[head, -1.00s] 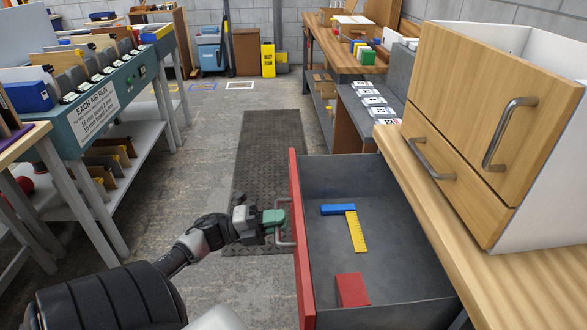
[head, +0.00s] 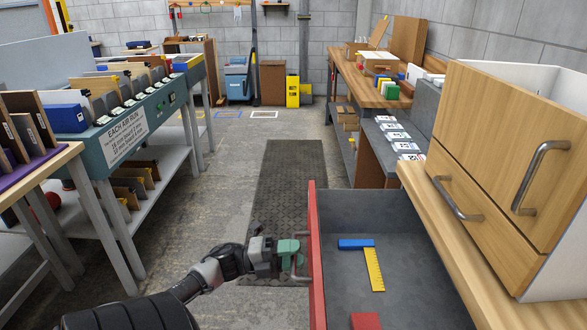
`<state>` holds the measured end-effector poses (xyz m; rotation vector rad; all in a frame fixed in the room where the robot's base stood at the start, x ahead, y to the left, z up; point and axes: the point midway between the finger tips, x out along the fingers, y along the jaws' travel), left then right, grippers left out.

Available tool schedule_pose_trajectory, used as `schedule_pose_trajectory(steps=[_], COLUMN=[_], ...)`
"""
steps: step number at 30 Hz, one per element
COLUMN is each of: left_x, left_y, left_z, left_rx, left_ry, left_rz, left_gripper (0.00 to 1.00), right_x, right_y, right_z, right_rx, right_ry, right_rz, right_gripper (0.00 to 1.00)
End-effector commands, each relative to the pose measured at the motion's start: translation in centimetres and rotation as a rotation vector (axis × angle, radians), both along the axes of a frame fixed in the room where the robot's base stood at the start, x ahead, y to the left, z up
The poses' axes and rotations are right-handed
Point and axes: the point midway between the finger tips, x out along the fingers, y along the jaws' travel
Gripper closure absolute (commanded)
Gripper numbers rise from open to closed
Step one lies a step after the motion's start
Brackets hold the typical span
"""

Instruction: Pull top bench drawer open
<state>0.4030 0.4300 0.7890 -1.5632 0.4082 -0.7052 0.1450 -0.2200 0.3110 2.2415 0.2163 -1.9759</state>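The top bench drawer (head: 399,218) is pulled well out of the wooden bench (head: 440,235) on the right. It has a red front (head: 316,255), grey inside walls and a metal bar handle (head: 298,262). A blue and yellow try square (head: 374,270) and a red block (head: 366,321) lie inside it. My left gripper (head: 290,255) reaches in from the lower left, with its green fingertips at the handle and seemingly closed around the bar. The exact contact is partly hidden. My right gripper is out of view.
A wooden cabinet (head: 485,150) with metal handles stands on the bench above the drawer. A dark ribbed mat (head: 292,190) lies on the open aisle floor. A teal table (head: 130,125) with several boards stands at left. A yellow sign (head: 292,92) stands at the back.

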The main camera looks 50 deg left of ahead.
Motion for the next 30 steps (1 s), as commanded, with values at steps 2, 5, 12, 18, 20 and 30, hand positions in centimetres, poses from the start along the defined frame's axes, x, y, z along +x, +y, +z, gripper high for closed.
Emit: schedule_pose_trajectory(steps=[2, 5, 12, 18, 20, 30], left_x=[-0.6, -1.9, -5.5, -7.5, -7.7, -7.9], left_y=[0.5, 1.6, 4.8, 6.4, 6.6, 6.8], left_z=[-0.3, -0.7, -1.7, -2.1, -2.1, -2.1], left_rx=[0.001, 0.000, 0.001, 0.001, 0.000, 0.001], left_ry=[0.003, 0.005, 0.005, 0.003, 0.002, 0.001], left_rz=[0.001, 0.002, 0.003, 0.002, 0.002, 0.001], left_gripper=[0.62, 0.62, 0.62, 0.62, 0.62, 0.62], right_x=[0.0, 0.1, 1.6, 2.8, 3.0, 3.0], right_y=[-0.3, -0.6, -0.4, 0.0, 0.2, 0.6], right_z=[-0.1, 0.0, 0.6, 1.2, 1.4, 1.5], right_rx=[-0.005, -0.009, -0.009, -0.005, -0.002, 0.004], right_ry=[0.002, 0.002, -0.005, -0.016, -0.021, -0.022], right_rz=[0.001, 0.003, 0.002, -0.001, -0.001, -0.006], right_gripper=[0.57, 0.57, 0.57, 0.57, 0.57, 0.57])
